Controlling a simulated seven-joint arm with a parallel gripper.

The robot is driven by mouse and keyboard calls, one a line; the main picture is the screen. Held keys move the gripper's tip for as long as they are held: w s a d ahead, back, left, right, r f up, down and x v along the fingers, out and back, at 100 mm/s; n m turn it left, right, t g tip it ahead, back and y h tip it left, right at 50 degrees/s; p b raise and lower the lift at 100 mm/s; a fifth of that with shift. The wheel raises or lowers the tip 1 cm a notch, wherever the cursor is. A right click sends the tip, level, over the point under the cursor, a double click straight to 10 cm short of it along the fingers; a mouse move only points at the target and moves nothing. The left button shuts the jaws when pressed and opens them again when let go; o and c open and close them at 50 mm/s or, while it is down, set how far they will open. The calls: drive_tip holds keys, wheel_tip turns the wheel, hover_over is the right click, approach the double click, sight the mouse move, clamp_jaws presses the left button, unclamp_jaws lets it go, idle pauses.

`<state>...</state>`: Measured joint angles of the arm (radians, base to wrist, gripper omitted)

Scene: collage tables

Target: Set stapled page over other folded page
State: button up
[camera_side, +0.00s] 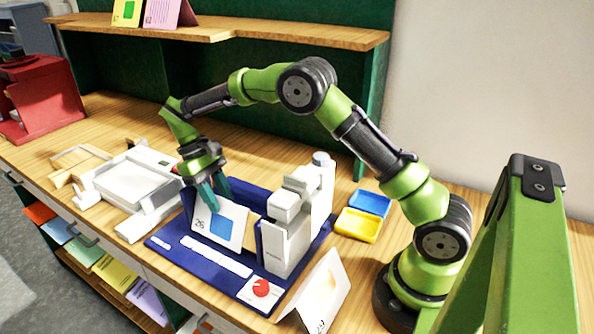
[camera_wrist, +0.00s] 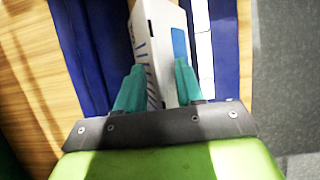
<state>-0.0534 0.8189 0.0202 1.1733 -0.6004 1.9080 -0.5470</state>
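My gripper (camera_side: 215,198) points down with its teal fingers astride the top of a white folded page (camera_side: 228,226). The page stands like a tent on the left part of a blue mat and shows a "26" and a blue square. In the wrist view my gripper (camera_wrist: 158,75) has clear space between its fingers, with the page's ridge (camera_wrist: 163,40) between them. The fingers look open, not pinching the page. A second white folded page (camera_side: 322,294) stands at the front right, by the mat's corner. I cannot make out a staple on either.
The blue mat (camera_side: 165,230) also bears a tall white device (camera_side: 290,220) and a flat card with a red circle (camera_side: 262,289). Blue (camera_side: 370,203) and yellow (camera_side: 358,225) trays lie right. A white machine (camera_side: 135,183) stands left. A shelf (camera_side: 230,30) runs behind.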

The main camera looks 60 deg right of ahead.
drive_tip(key=c, duration=0.3)
drive_tip(key=shift+r, duration=0.15)
drive_tip(key=shift+r, duration=5.9)
drive_tip(key=shift+c, duration=0.2)
drive_tip(key=shift+r, duration=0.15)
